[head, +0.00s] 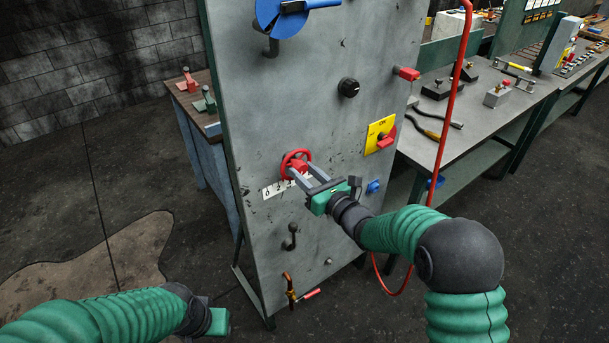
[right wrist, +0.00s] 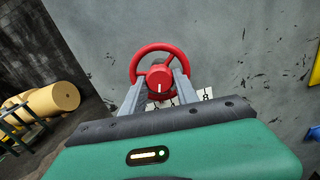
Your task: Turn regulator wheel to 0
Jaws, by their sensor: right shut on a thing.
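The regulator wheel (head: 297,152) is a red handwheel on the grey upright panel. A white number scale (head: 271,191) sits just below it, with 0 and 2 legible at its left end. My right gripper (head: 302,172) is at the wheel, its grey fingers either side of the red hub. The right wrist view shows the wheel rim (right wrist: 157,46) and the right gripper (right wrist: 160,84) closed on the hub, which has a white mark pointing down. The scale is partly hidden there, with an 8 at right. My left gripper (head: 216,321) is low at left, its fingers not visible.
The panel (head: 290,100) also carries a blue disc (head: 292,14), a black knob (head: 348,87), a yellow plate with a red switch (head: 380,135) and a valve with a red handle (head: 304,295). A workbench (head: 470,130) with tools stands at right.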

